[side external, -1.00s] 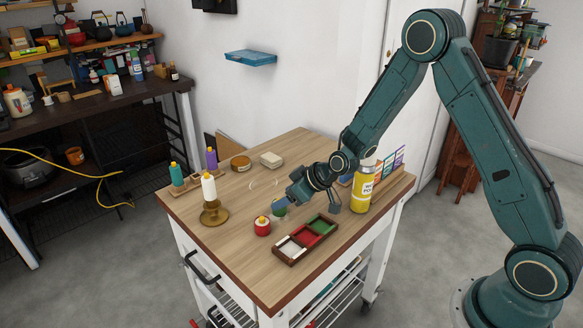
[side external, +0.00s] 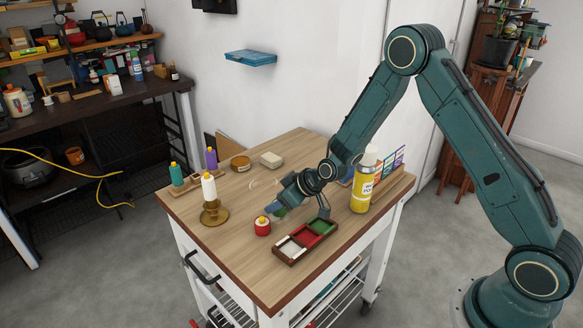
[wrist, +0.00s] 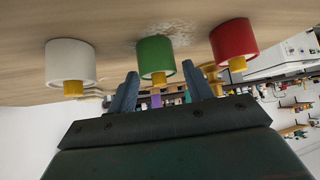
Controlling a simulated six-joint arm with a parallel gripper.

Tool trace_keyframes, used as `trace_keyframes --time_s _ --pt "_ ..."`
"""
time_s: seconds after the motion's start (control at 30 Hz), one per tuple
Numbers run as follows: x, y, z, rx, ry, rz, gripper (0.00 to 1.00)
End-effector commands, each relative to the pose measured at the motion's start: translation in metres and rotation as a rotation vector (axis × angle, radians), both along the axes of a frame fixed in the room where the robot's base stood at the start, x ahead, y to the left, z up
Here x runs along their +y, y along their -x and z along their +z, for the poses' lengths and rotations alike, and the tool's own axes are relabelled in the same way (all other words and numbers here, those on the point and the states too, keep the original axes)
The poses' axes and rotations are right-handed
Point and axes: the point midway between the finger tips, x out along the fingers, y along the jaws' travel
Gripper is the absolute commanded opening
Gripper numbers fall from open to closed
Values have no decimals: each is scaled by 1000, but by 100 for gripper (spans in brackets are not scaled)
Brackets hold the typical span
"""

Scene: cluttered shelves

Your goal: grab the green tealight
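The green tealight (wrist: 155,56), a short cylinder with a yellow tip, stands on the wooden table top. In the wrist view, which is upside down, it is between a white tealight (wrist: 70,60) and a red tealight (wrist: 234,40). My gripper (wrist: 160,68) is open, its fingertips on either side of the green tealight's tip end. I cannot tell whether they touch it. In the side view my gripper (side external: 274,208) hides most of the green tealight; the red tealight (side external: 262,228) stands just left and nearer. The white one is hidden there.
A dark tray (side external: 291,259) with white, red and green compartments lies close to my gripper. A yellow can (side external: 361,192) stands to the right. A candle in a brass holder (side external: 214,218) and purple and teal bottles stand left. The table's front left is clear.

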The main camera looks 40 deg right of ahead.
Motion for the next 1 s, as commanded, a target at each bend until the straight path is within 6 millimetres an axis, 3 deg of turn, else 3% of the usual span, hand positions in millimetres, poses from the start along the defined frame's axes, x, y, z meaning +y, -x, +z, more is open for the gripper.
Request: trace_keyframes --time_s 0.03,0.17,0.2,0.67,1.0 --pt "0 0 0 0 0 0 40" --pt "0 0 0 0 0 0 15" --pt "0 0 0 0 0 0 14" --pt "0 0 7 -1 0 1 14" --pt "0 -1 42 -4 1 1 14"
